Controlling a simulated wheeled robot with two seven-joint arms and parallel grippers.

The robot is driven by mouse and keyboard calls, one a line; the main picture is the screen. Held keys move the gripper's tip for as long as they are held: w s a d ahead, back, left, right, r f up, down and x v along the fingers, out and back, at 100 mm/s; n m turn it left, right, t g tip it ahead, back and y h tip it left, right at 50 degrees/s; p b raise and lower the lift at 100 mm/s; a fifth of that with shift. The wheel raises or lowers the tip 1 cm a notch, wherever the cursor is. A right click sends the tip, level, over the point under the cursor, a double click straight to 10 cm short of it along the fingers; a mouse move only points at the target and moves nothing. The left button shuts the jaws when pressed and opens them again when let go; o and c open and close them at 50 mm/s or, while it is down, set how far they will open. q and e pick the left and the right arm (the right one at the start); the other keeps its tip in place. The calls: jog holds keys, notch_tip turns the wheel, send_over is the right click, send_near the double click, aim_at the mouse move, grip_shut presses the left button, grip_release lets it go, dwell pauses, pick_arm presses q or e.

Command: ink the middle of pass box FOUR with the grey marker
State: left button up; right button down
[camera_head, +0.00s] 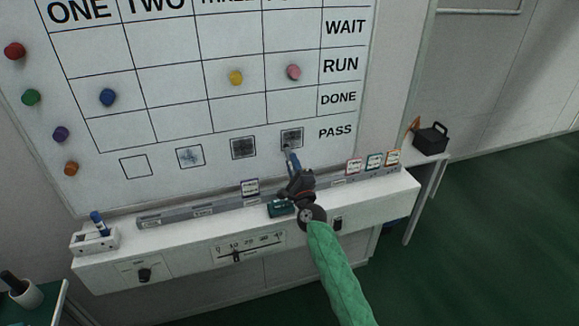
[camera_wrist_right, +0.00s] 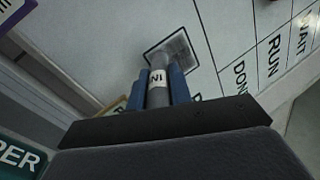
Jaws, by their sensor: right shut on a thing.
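Pass box FOUR (camera_head: 291,138) is the rightmost square in the PASS row of the whiteboard (camera_head: 170,105). It has grey ink inside, and it also shows in the right wrist view (camera_wrist_right: 181,48). My right gripper (camera_head: 292,162) is in front of the board just below this box. Its blue fingers are shut on the grey marker (camera_wrist_right: 157,90), whose far end points at the box. I cannot tell whether the tip touches the board. My left gripper is not in view.
Pass box ONE (camera_head: 135,167) looks blank, TWO (camera_head: 190,156) lightly grey, THREE (camera_head: 243,148) darker grey. Coloured magnets, such as a pink one (camera_head: 293,72), sit on the board. A ledge (camera_head: 170,218) with cards runs below. A blue marker (camera_head: 98,222) stands in a white holder at left.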

jog(key=d, duration=0.2)
jog(key=w+d+b, duration=0.1)
jog(key=w+d, duration=0.1)
jog(key=d, duration=0.1)
jog(key=shift+d+b, duration=0.3)
jog(key=shift+b, duration=0.1)
jog(key=shift+s, duration=0.1)
jog(key=s+a+p, duration=0.1)
jog(key=s+a, duration=0.1)
jog(key=a, duration=0.5)
jog(key=shift+p, duration=0.3)
dwell(0.7)
jog(key=shift+s, duration=0.2)
